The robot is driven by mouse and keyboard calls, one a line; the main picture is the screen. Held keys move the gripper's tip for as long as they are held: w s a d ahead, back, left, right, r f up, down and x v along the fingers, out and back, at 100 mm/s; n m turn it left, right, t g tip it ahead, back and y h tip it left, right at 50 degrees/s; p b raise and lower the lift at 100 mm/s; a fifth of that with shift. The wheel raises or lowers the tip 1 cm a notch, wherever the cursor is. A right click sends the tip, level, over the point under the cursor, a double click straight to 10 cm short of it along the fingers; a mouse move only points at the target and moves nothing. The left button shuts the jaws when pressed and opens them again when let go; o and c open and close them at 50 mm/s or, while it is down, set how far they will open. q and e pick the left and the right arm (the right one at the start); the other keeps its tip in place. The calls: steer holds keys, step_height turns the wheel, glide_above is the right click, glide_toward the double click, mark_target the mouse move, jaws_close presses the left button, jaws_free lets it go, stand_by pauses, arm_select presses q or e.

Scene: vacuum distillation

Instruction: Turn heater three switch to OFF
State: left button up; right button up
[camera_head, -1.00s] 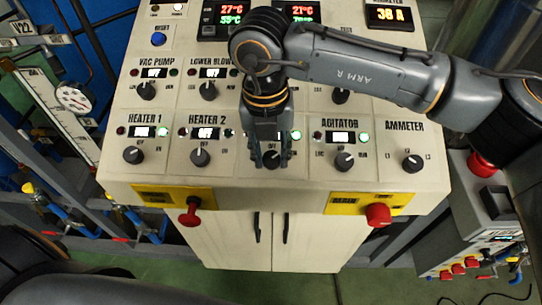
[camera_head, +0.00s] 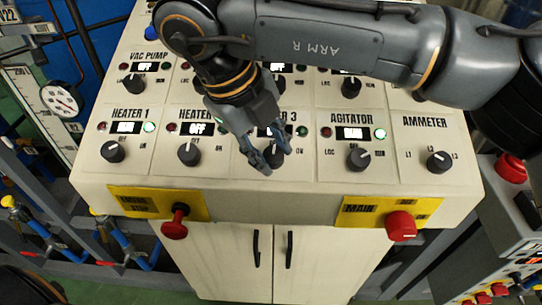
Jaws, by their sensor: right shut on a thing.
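The heater three switch (camera_head: 273,156) is a black rotary knob on the sloped cream control panel, in the lower row between Heater 2 and Agitator. My right gripper (camera_head: 274,162) comes down from above with its fingers around this knob, shut on it. The fingers stand tilted and hide most of the knob and its pointer. My left gripper is not in view.
Neighbouring knobs are close: Heater 2 (camera_head: 189,154) on the left, Agitator (camera_head: 358,158) on the right, Ammeter (camera_head: 438,161) further right. Red emergency stop (camera_head: 174,227) and main switch (camera_head: 401,226) stick out below on yellow plates. Cabinet doors with black handles are beneath.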

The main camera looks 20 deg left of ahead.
steer(key=shift+n+t+b, duration=0.3)
steer(key=shift+n, duration=0.3)
steer(key=o, duration=1.1)
steer(key=shift+o, duration=0.2)
steer(key=v, duration=0.7)
steer(key=shift+a+r, duration=0.15)
steer(key=shift+r, duration=0.1)
steer(key=shift+s, duration=0.1)
